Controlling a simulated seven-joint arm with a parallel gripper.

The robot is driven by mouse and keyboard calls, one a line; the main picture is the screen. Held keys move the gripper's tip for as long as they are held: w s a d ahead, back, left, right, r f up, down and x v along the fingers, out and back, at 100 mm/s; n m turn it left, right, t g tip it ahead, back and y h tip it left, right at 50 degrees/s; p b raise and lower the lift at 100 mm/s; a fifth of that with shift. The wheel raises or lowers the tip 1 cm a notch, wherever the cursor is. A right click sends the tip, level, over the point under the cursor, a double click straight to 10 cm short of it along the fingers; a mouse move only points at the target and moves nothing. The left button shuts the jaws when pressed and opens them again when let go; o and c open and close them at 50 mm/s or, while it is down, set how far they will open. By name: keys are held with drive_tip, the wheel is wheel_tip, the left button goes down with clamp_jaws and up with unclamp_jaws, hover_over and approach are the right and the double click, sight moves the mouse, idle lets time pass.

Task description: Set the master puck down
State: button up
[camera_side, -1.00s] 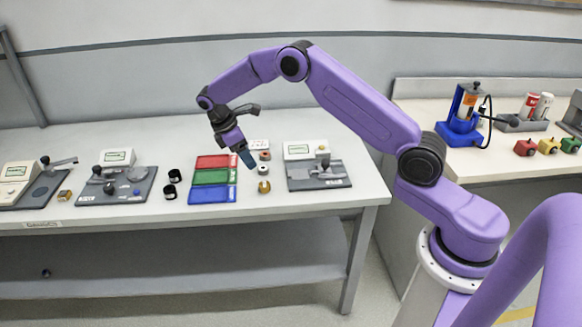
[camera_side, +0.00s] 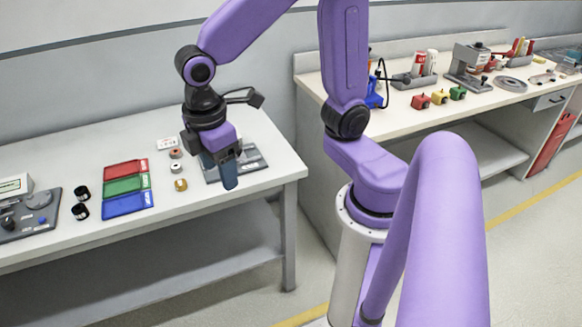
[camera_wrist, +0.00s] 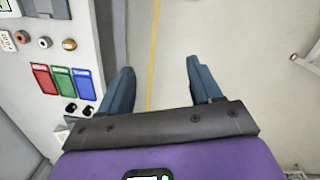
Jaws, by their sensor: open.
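My gripper (camera_side: 230,178) is open and empty, its blue-grey fingers spread apart. In the wrist view my gripper (camera_wrist: 162,82) has only floor between its fingers, so it hangs off the bench's edge. Three small pucks stand in a row on the bench: a brass one (camera_side: 181,184), a grey one (camera_side: 175,167) and a reddish-brown one (camera_side: 175,153). They also show in the wrist view as brass (camera_wrist: 69,44), grey (camera_wrist: 45,42) and brown (camera_wrist: 22,36) pucks. I cannot tell which is the master puck. All are clear of my gripper.
Red (camera_side: 125,169), green (camera_side: 124,185) and blue (camera_side: 128,204) trays lie left of the pucks. Two black cylinders (camera_side: 81,202) stand beyond them. A gauge fixture (camera_side: 250,160) is partly hidden behind my gripper. A second bench (camera_side: 400,110) stands at the right.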

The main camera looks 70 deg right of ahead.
drive_tip(key=s+d+y, duration=0.1)
drive_tip(key=s+d, duration=0.4)
drive_tip(key=s, duration=0.7)
drive_tip(key=shift+s+f, duration=0.25)
drive_tip(key=shift+f, duration=0.15)
idle(0.3)
